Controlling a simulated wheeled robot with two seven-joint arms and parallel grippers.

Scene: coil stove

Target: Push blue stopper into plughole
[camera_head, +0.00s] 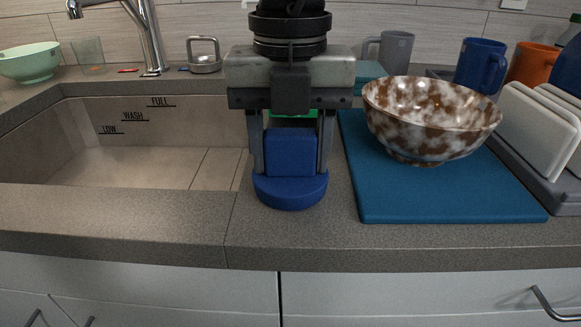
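The blue stopper (290,190) is a squared block on a round base, upright at the front of the counter, right of the sink. My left gripper (291,165) points down over it from above. Its two fingers stand against the left and right sides of the block, with no clear gap. I cannot tell whether the base touches the counter. The sink (160,155) is at the left, with LOW, WASH and FULL marks on its back wall. The plughole is not visible. My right gripper is not in view.
A blue board (450,205) holds a brown and white bowl (430,110) just right of my gripper. Mugs (480,65) and a rack of white plates (540,125) stand farther right. The faucet (150,40) rises behind the sink. A green bowl (28,62) is at the far left.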

